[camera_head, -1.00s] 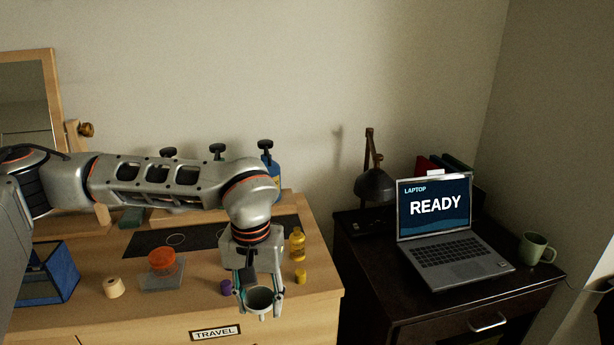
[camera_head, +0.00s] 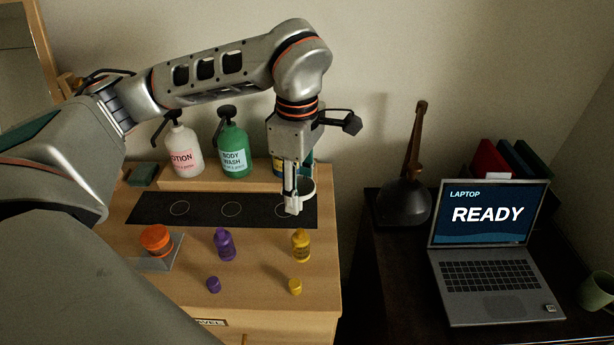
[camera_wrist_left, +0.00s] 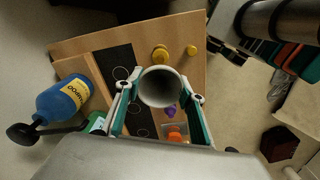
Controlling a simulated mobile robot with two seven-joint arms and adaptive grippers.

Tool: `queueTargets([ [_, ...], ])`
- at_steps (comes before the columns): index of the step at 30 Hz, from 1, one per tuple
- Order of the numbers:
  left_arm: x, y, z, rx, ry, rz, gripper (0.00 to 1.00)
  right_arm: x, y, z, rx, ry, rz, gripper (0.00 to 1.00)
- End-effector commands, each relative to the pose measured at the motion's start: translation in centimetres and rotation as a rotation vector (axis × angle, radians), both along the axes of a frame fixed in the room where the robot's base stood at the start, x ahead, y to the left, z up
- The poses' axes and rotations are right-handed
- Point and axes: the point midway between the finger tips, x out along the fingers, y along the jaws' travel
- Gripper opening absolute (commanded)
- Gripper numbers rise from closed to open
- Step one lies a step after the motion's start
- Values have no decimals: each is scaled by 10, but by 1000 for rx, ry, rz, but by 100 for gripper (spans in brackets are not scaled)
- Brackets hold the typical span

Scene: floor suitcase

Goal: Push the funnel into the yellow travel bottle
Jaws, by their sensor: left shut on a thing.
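The yellow travel bottle (camera_head: 301,247) stands upright and uncapped-looking on the wooden dresser top, in front of the black mat. Its neck is small in the head view. My left gripper (camera_head: 295,203) is shut on the pale grey funnel (camera_head: 307,191) and holds it in the air, above and behind the bottle as the head view shows it. In the left wrist view the funnel (camera_wrist_left: 161,87) sits between the two fingers, wide mouth facing the camera, and the yellow bottle (camera_wrist_left: 160,54) shows just beyond its rim. The funnel's spout is hidden there. My right gripper is not in view.
A yellow cap (camera_head: 295,287) lies in front of the bottle. Pump bottles (camera_head: 234,150) line the back shelf. The black mat (camera_head: 205,209) is mostly clear.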

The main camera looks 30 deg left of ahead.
Motion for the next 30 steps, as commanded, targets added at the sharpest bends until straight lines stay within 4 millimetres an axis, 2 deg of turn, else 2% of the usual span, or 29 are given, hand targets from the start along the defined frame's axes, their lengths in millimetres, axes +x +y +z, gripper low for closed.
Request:
queueTargets([
  [12, 0, 0, -1, 1, -1, 0, 30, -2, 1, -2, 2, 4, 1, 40],
  [19, 0, 0, -21, 1, 0, -1, 30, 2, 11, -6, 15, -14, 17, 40],
  [25, 0, 0, -39, 1, 1, 0, 30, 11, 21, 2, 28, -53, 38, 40],
  [30, 0, 0, -50, 0, -1, -1, 30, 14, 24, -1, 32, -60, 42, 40],
])
